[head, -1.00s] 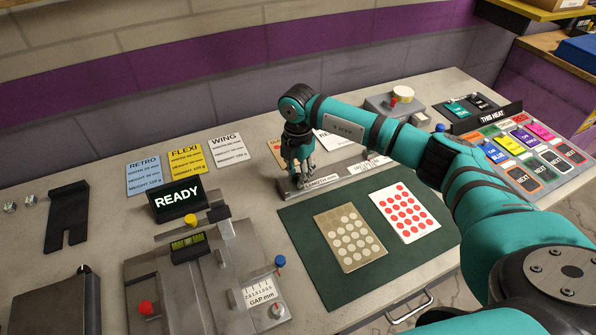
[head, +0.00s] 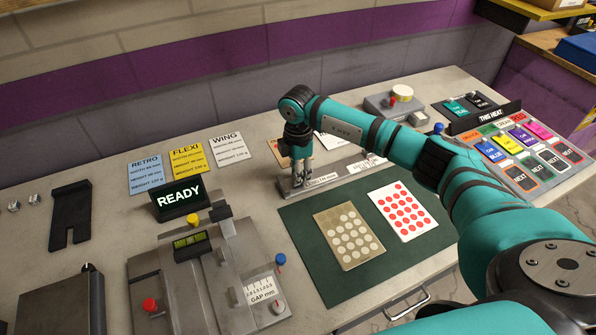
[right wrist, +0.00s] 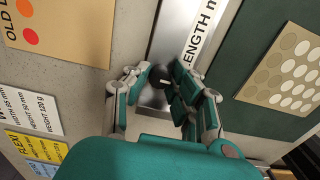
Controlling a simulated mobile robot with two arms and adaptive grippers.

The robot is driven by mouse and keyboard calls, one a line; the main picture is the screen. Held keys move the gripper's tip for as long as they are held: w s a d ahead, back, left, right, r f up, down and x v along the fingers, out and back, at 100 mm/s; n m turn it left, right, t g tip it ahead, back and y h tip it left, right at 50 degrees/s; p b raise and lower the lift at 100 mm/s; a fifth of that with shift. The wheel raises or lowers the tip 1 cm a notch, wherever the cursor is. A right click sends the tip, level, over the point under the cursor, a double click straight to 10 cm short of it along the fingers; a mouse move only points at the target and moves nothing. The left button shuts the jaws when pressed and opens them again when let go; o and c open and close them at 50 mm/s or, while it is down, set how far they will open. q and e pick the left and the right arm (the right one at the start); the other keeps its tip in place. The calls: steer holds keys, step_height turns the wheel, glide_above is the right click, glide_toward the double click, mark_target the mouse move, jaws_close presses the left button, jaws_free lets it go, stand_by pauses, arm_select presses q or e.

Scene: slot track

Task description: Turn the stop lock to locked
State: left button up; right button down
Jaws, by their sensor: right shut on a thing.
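The stop lock is a small round dark knob (right wrist: 160,77) with a pale mark, on the metal length rail (right wrist: 152,100). The rail (head: 343,172) also shows in the head view, along the back edge of the green mat, with a white LENGTH scale on it. My right gripper (head: 298,180) points down at the rail's left end and hides the knob there. In the right wrist view its fingers (right wrist: 159,84) stand on either side of the knob, shut on it. Which way the knob's mark reads, I cannot tell. My left gripper is not in view.
The green mat (head: 320,278) in front holds a dotted tan card (head: 349,236) and a red-dotted card (head: 402,211). A gauge fixture (head: 222,280) and a READY sign (head: 179,200) stand to the left. Coloured tiles (head: 515,150) lie at the right.

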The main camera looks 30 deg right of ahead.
steer(key=shift+w+r, duration=0.1)
steer(key=shift+r, duration=0.05)
steer(key=c, duration=1.1)
jaws_free()
steer(key=shift+c, duration=0.2)
step_height(320, 180, up, 12)
